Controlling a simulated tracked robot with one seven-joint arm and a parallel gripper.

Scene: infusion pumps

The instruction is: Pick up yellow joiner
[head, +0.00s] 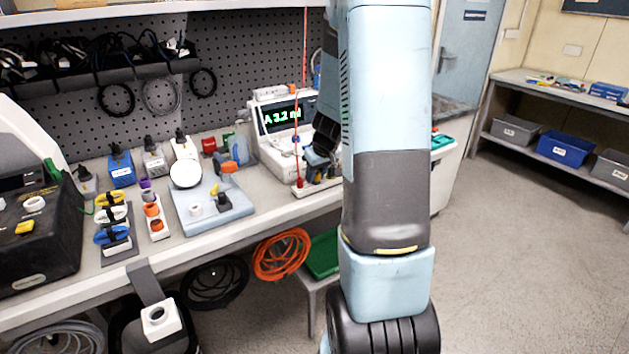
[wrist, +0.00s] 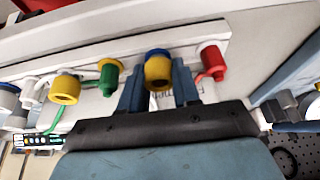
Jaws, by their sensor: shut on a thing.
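My gripper (wrist: 159,82) is shut on a yellow joiner (wrist: 158,73), a short ring-shaped piece between its two blue fingers. A blue part shows just behind the yellow ring; I cannot tell whether it belongs to the joiner or to a fitting on the rail. The joiner is level with a row of fittings on a white rail (wrist: 120,45). In the head view, my gripper (head: 317,158) is at the front of the pump (head: 272,122), partly behind my arm, and the joiner cannot be made out there.
A second yellow piece (wrist: 65,89) and a green one (wrist: 108,76) sit left of my gripper, and a red one (wrist: 212,61) close to its right. A thin red line (head: 304,60) hangs vertically beside my gripper. The bench left of the pump is crowded.

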